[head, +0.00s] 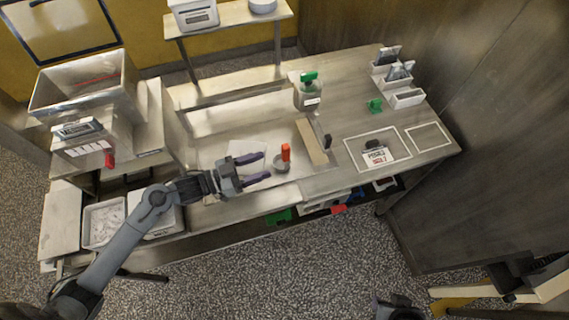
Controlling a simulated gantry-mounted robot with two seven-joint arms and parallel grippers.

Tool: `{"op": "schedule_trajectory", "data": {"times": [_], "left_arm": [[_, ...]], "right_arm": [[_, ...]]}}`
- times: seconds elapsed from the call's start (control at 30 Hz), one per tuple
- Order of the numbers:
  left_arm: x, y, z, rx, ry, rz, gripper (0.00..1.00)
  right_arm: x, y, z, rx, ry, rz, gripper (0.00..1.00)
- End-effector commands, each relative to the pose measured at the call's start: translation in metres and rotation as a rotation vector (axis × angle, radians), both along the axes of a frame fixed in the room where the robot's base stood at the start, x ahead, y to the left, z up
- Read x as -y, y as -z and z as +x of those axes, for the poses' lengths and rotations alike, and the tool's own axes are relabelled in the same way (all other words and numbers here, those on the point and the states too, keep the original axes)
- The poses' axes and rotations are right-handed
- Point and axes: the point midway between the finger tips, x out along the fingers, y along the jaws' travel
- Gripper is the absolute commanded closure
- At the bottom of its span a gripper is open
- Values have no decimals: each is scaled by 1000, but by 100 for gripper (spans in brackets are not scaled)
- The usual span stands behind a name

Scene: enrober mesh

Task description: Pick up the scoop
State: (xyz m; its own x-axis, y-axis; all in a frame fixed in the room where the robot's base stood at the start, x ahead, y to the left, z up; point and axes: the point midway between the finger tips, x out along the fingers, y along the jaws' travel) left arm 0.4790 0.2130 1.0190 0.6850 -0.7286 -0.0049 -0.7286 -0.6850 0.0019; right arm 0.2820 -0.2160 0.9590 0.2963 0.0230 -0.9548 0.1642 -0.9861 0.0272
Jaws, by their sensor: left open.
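The scoop (282,166) looks like a small grey metal cup with an upright orange-red handle. It stands on the steel bench near its front middle. My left gripper (263,167) is open, with two purple-tipped fingers pointing right toward the scoop. The fingertips are just left of it, with nothing seen between them. Whether they touch it cannot be told from this angle. A dark part at the bottom edge may be my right gripper (395,306); its fingers are not shown.
A tan bar (311,142) and a small dark upright piece (327,142) lie right of the scoop. A green-topped container (308,95) stands behind. A framed area with a label card (376,157) is at right. A grey bin (84,86) stands at left.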

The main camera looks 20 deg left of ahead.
Motion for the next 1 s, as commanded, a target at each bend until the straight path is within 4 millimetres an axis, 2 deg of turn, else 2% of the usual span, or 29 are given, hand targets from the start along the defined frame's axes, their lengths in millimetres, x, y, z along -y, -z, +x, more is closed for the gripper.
{"op": "schedule_trajectory", "data": {"times": [0.3,0.57,0.8,1.0], "left_arm": [[30,-2,30,5,-1,-2,47],[40,-1,40,4,0,-3,47],[57,-1,64,4,-1,-3,47],[69,1,74,4,-1,-1,47]], "right_arm": [[0,-3,2,8,1,3,57],[1,-4,3,9,-2,-4,57],[3,-5,3,9,-5,-10,57],[3,-6,3,10,-5,-10,57]]}}
